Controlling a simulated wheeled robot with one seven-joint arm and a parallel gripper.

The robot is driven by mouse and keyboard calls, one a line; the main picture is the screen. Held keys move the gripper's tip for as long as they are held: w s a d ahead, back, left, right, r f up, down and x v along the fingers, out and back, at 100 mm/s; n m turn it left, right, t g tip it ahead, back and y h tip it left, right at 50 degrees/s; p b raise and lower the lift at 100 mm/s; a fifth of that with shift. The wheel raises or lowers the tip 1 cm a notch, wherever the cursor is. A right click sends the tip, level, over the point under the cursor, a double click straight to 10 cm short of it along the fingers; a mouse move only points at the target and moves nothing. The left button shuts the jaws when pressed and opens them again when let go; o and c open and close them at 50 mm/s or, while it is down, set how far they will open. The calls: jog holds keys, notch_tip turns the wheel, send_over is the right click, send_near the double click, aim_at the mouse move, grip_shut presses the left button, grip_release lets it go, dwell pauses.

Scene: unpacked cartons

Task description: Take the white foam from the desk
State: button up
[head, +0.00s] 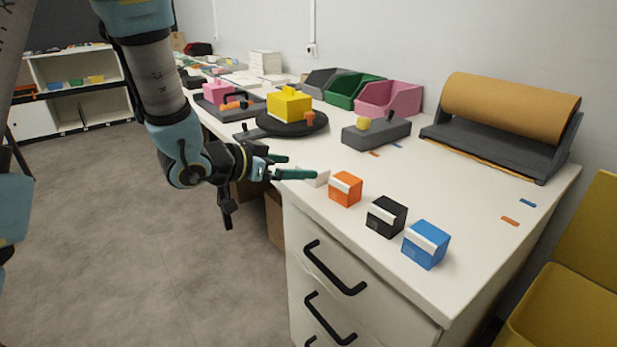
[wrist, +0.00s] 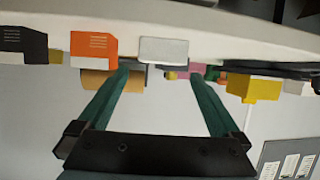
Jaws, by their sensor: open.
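The white foam (head: 319,179) is a small pale block on the desk (head: 440,185), near its front edge and just left of the orange box. In the head view my gripper's green finger partly covers it. My gripper (head: 299,167) is open, with its fingers pointing right towards the foam. In the wrist view, which appears upside down, the white foam (wrist: 163,50) lies ahead of the fingertips and between their lines. The gripper (wrist: 160,75) has nothing between its fingers. Whether a finger touches the foam, I cannot tell.
Orange (head: 346,189), black (head: 386,216) and blue (head: 426,244) boxes stand in a row right of the foam. A round black stand (head: 292,125) with a yellow block (head: 289,104) is behind. A grey fixture (head: 376,134) and a brown roll (head: 510,107) stand farther back.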

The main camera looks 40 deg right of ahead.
aim_at(313, 166)
jog(key=shift+x, duration=3.5)
jog(key=shift+w, duration=0.15)
jog(key=shift+c, duration=0.4)
jog(key=c, duration=1)
jog(key=shift+o, duration=0.2)
